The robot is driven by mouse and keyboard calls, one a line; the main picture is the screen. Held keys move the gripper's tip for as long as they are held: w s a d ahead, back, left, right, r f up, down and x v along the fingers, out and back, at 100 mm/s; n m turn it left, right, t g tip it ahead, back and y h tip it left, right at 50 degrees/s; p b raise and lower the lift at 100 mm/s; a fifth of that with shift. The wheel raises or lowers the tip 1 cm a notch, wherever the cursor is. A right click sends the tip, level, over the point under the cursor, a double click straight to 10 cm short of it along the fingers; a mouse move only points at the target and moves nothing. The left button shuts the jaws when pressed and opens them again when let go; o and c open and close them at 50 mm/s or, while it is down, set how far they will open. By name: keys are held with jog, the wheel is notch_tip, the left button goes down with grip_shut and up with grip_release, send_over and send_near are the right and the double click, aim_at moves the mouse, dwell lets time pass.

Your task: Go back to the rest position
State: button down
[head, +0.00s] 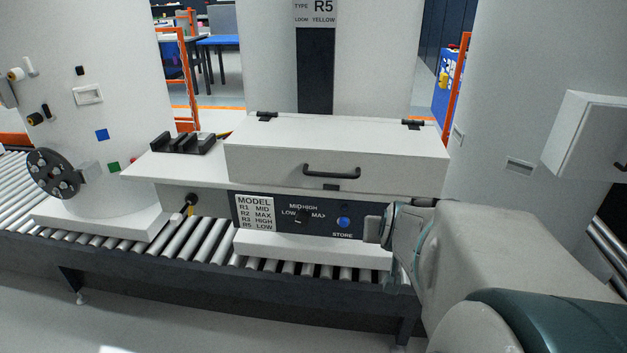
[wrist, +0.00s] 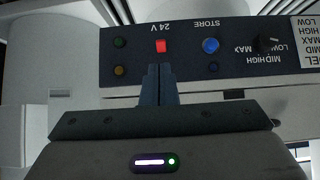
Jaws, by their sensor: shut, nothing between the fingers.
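My gripper (head: 376,228) is at the right end of the dark control panel (head: 268,222), with my arm reaching in from the lower right. In the wrist view, which shows the panel upside down, my gripper (wrist: 160,72) has its two fingers together and empty. The fingertips point at the panel close to the red lit 24 V switch (wrist: 160,46); I cannot tell whether they touch it. The blue STORE button (head: 343,222) is left of my gripper in the head view. The black selector knob (wrist: 268,44) also shows; its setting is unclear.
A white box (head: 260,160) with a closed lid and black handle (head: 331,171) stands above the panel. A black slotted holder (head: 183,143) is on the shelf to its left. White tanks stand either side. A roller conveyor (head: 195,240) runs below. The floor in front is clear.

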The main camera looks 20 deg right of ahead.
jog(key=shift+s+a+r, duration=0.1)
jog(key=shift+s+a, duration=0.1)
jog(key=shift+s, duration=0.05)
jog(key=shift+a, duration=0.1)
jog(key=s+a+n+g+y+p, duration=0.1)
jog(key=s+a+n+g+y, duration=0.1)
jog(key=a, duration=0.8)
jog(key=s+a+r+n+g+y+p, duration=0.1)
jog(key=s+a+n+g+y+p, duration=0.1)
jog(key=a, duration=0.9)
jog(key=shift+s+a+r+n+g+y, duration=0.2)
jog(key=shift+s+n+g+y, duration=0.3)
jog(key=shift+s+n, duration=0.7)
